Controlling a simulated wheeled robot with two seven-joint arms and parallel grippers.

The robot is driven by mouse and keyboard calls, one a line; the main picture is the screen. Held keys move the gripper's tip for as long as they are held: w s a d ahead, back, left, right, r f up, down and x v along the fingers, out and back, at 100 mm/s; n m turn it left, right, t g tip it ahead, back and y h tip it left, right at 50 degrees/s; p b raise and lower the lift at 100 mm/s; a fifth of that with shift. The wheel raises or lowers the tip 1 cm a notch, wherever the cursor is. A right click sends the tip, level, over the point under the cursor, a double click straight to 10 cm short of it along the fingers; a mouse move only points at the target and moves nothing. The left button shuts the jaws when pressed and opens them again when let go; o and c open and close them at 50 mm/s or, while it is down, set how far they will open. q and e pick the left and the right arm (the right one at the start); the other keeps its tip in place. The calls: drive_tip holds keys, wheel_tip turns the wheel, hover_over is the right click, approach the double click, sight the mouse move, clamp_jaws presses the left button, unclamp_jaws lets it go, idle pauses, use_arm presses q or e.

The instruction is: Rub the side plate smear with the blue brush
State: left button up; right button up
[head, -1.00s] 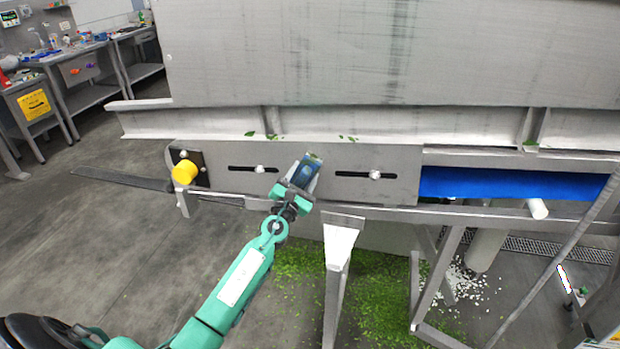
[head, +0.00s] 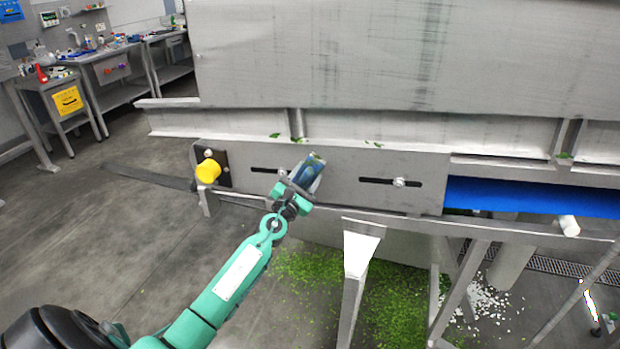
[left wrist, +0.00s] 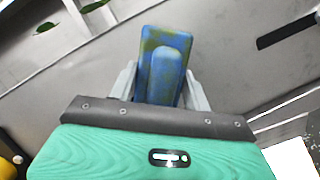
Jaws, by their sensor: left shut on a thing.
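My left gripper (head: 300,190) is shut on the blue brush (head: 308,171). In the left wrist view the brush (left wrist: 162,66) sits between the two fingers, its blue body marked with green-yellow patches. The brush is at the metal side plate (head: 335,185), between the plate's two dark slots. I cannot tell whether it touches the plate. The side plate (left wrist: 232,60) also fills much of the left wrist view. No smear can be made out on it; the brush and gripper hide part of the plate. My right gripper is not in view.
A yellow knob (head: 208,171) sticks out at the plate's left end. A blue belt (head: 530,197) runs to the right. A frame leg (head: 356,270) stands below the plate. Green leaf bits (head: 390,310) litter the floor. Benches (head: 110,75) stand at the back left.

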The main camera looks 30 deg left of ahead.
sight(304, 181)
use_arm(q)
drive_tip(key=shift+s, duration=0.1)
drive_tip(key=shift+s+d, duration=0.1)
drive_tip(key=shift+s, duration=0.2)
drive_tip(key=s, duration=0.1)
drive_tip(key=s+p, duration=0.1)
drive_tip(key=s, duration=0.1)
drive_tip(key=shift+s+d+r+p, duration=0.1)
drive_tip(key=shift+s+d+p, duration=0.1)
drive_tip(key=shift+d+p, duration=0.15)
drive_tip(key=shift+s+d, duration=0.25)
drive_tip(key=shift+s, duration=0.55)
drive_tip(key=s, duration=0.3)
drive_tip(key=shift+d+p, duration=0.3)
drive_tip(key=shift+d, duration=0.1)
